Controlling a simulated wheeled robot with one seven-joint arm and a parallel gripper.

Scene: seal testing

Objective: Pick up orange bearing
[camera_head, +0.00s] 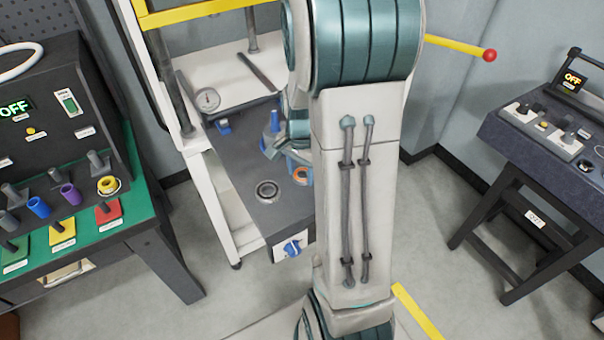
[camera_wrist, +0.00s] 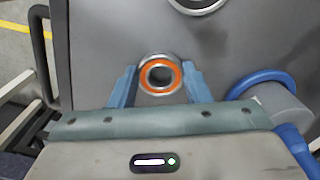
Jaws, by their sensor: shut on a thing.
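The orange bearing (camera_wrist: 160,92) is a ring with an orange face, a metal rim and a dark centre hole. In the wrist view it sits between the two blue fingers of my gripper (camera_wrist: 155,84), which are shut on it from both sides. In the head view the orange bearing (camera_head: 301,175) shows at the left edge of my arm, over the dark grey bench top.
A grey metal ring (camera_head: 267,190) lies on the bench top (camera_head: 235,170); a blue post (camera_head: 271,128) stands behind. A blue-rimmed cylinder (camera_wrist: 275,100) is close right of my gripper. A green-topped control bench (camera_head: 135,185) stands left, a dark table (camera_head: 540,150) right.

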